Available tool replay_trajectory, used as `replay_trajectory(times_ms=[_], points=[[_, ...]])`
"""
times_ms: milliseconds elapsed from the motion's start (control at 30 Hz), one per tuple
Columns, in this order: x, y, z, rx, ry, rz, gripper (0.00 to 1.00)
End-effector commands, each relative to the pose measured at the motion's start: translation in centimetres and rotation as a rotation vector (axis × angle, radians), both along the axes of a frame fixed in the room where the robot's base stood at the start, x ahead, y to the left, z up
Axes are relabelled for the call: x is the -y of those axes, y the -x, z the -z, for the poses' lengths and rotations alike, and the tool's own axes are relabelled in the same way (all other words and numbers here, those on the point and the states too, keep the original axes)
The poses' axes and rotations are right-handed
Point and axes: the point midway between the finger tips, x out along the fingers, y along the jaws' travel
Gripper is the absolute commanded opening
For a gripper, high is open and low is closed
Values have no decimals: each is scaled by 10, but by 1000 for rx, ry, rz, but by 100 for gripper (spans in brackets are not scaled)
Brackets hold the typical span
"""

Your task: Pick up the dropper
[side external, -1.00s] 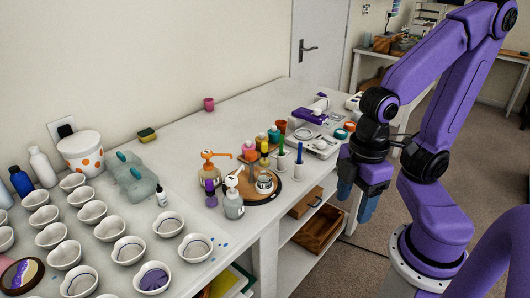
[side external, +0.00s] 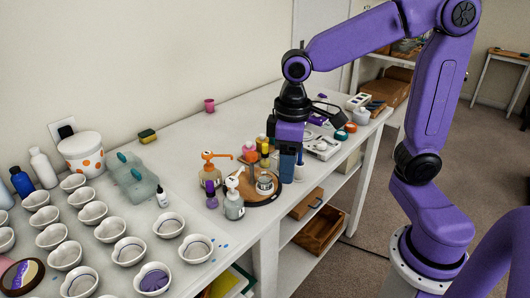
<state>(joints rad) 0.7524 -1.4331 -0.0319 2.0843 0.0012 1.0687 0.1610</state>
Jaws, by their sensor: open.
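My gripper (side external: 281,165) is open and points down over the right part of the table, by the round wooden tray (side external: 263,201). It is well to the right of the dropper bottle. One finger shows clearly; the other is partly hidden, and I see nothing held. The gripper covers some of the bottles and pens behind it.
Several white bowls (side external: 129,251) fill the left front. The table's back middle, near a pink cup (side external: 209,105), is clear.

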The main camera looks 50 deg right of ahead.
Motion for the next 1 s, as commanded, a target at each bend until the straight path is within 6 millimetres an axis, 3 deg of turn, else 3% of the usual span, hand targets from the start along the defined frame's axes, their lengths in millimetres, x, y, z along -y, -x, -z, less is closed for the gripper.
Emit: replay_trajectory(times_ms=[100, 267, 400, 600, 800, 1000], points=[[9, -47, -8, -4, 2, 168, 58], [32, -104, -16, -7, 3, 389, 58], [64, -150, -21, -11, 3, 582, 58], [123, -203, -25, -17, 5, 852, 58], [174, -229, -25, -20, 4, 1044, 58], [193, -236, -22, -23, 5, 1111, 58]])
